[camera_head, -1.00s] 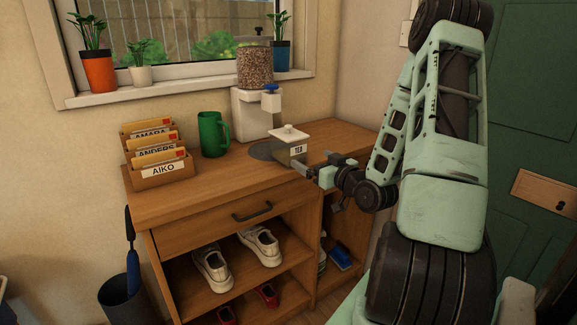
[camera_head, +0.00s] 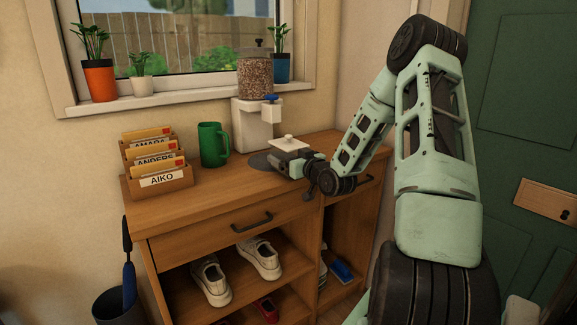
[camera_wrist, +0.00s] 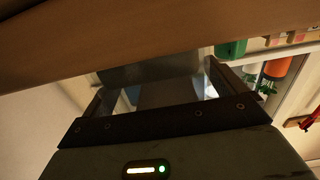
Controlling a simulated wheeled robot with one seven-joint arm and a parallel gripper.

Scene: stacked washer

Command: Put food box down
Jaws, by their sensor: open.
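The food box (camera_head: 290,144), grey with a white knobbed lid, sits on a round dark disc (camera_head: 259,161) at the foot of the dispenser on the cabinet top. My gripper (camera_head: 286,162) is at its near side and hides its front and most of its body. In the wrist view my gripper (camera_wrist: 155,92) is open, with its two fingers spread wide. A grey surface, apparently the box (camera_wrist: 150,72), shows between them. I cannot tell whether the fingers touch it.
The dispenser (camera_head: 252,122) stands behind the box. A green mug (camera_head: 211,145) and a letter rack (camera_head: 160,179) stand to the left on the wooden cabinet (camera_head: 225,195). The front strip of the cabinet top is clear.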

